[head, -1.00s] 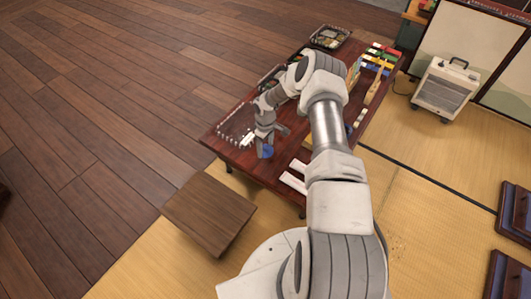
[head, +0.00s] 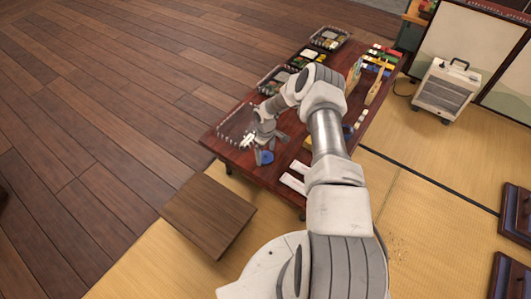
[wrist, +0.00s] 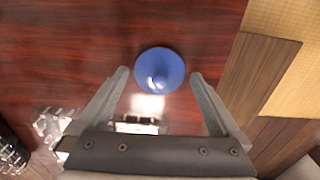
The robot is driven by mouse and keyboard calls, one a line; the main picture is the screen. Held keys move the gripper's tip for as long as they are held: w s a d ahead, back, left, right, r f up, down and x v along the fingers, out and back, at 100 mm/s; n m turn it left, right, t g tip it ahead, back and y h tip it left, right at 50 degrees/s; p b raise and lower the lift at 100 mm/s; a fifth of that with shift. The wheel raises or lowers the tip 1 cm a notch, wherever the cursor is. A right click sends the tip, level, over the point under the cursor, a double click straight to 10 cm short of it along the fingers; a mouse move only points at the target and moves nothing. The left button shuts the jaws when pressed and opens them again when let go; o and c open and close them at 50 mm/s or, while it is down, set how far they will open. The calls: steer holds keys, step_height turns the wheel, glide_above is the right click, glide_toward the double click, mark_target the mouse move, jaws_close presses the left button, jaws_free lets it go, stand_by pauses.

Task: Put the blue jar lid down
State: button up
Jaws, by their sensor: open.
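The blue jar lid (wrist: 160,70) lies on the dark red wooden table (wrist: 60,50) in the wrist view, a round disc with a raised middle. It also shows near the table's front edge in the head view (head: 264,157). My gripper (wrist: 161,76) is open, with one finger on each side of the lid and clear space between lid and fingers. In the head view my gripper (head: 263,150) is just above the lid, and my arm hides part of the table behind it.
Clear trays (head: 328,39) stand along the table's left side, some with food. Two white strips (head: 293,183) lie right of the lid. Coloured blocks (head: 380,58) are at the far end.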

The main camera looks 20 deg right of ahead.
step_height(320, 180, up, 12)
steer(key=p, duration=0.4)
step_height(320, 180, up, 18)
steer(key=t+h, duration=0.1)
glide_above(265, 153)
steer(key=a, duration=0.1)
steer(key=s+a+r+m+t+h, duration=0.15)
steer(key=s+r, duration=0.25)
steer(key=r, duration=0.5)
steer(key=s+a+r+m+y, duration=0.1)
steer(key=s+a+r, duration=0.15)
steer(key=r, duration=0.55)
steer(key=s+a+r+m+t, duration=0.1)
steer(key=s+a+r+m, duration=0.15)
steer(key=s+r, duration=0.9)
steer(key=s+a+m+t+y, duration=0.2)
steer(key=s+a, duration=0.2)
steer(key=s, duration=1.1)
step_height(265, 153, up, 21)
steer(key=p, duration=2.1)
steer(key=shift+w+r, duration=0.2)
steer(key=shift+w, duration=0.05)
steer(key=shift+h, duration=0.25)
steer(key=shift+d, duration=0.15)
